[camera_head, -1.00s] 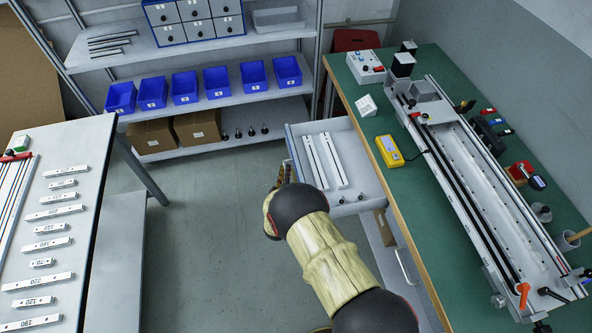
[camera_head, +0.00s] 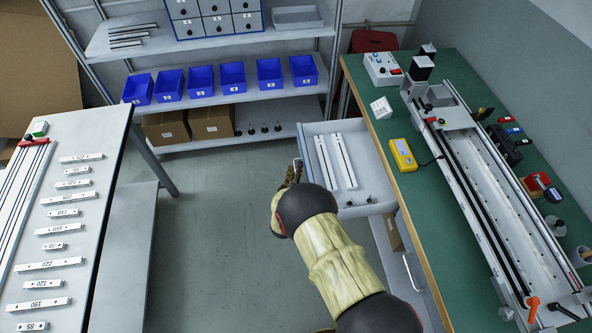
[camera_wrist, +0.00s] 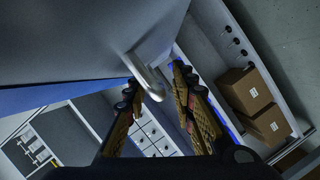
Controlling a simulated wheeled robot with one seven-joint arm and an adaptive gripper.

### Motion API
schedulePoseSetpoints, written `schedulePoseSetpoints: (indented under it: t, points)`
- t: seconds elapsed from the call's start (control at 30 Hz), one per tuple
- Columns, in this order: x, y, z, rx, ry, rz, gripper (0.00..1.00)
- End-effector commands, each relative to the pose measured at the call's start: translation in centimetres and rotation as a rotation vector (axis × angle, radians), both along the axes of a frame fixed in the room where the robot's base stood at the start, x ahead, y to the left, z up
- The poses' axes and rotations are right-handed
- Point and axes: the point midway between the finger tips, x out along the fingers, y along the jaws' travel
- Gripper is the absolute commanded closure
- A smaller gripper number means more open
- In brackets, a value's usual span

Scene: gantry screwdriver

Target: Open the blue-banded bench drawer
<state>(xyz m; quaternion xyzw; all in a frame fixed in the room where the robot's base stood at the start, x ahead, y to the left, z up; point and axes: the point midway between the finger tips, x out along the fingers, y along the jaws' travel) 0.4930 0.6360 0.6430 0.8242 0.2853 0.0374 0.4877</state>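The bench drawer (camera_head: 374,192) stands well open, pulled out to the left from under the green-topped bench (camera_head: 440,230). Two long white bars and a few small dark parts lie in it. In the wrist view a blue band (camera_wrist: 50,96) runs along the grey drawer front (camera_wrist: 75,45). The curved metal handle (camera_wrist: 148,76) on that front reaches in between my fingertips. My gripper (camera_wrist: 157,80) has its fingers apart around the handle, with gaps showing and no clear grip. In the head view my gripper (camera_head: 293,175) is at the drawer front, partly hidden by my wrist.
Another bench handle (camera_head: 412,272) shows below the open drawer. A shelf with blue bins (camera_head: 232,78) and cardboard boxes (camera_head: 211,122) stands behind. A table (camera_head: 95,205) with numbered bars is at the left. The floor (camera_head: 225,230) between is clear.

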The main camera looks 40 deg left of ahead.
Motion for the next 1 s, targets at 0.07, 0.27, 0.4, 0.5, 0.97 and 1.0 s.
schedulePoseSetpoints:
  t: [0.07,0.27,0.4,0.5,0.97,1.0]
  points:
    - [0.0,0.0,0.0,0.000,0.000,0.000,0.74]
    - [-0.9,-0.5,0.2,-0.001,0.002,0.001,0.74]
    - [-2.9,-1.6,0.8,-0.002,-0.001,0.002,0.74]
    - [-4.7,-2.6,1.2,-0.001,0.000,0.003,0.74]
    - [-9.9,-5.9,2.5,0.000,0.001,0.001,0.74]
    - [-10.0,-6.0,2.5,0.000,0.000,0.000,0.74]
